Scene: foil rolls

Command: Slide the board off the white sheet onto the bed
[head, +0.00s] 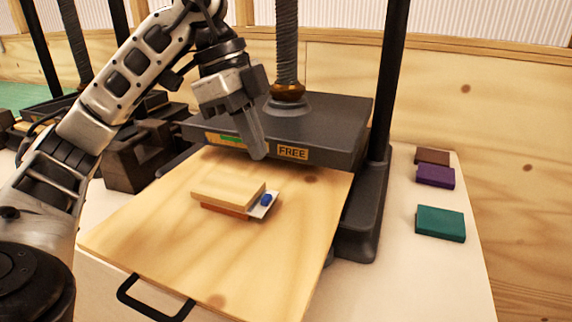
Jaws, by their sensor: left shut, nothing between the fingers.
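A light wooden board (228,190) lies on top of a small stack on the large wooden bed (150,245). A white sheet (262,210) sticks out from under the board on its right side, with a blue spot or knob (266,199) on it. An orange-brown layer (226,210) shows below the board at the front. My left gripper (259,155) is shut and empty, pointing down above the back of the bed, behind and apart from the board. My right gripper is not in view.
A dark press plate (318,125) labelled FREE stands at the back, with a screw and a black post (384,100). Brown, purple (436,176) and teal (441,223) blocks lie on the table at the right. A black handle (150,305) is at the bed's front. The bed's front is clear.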

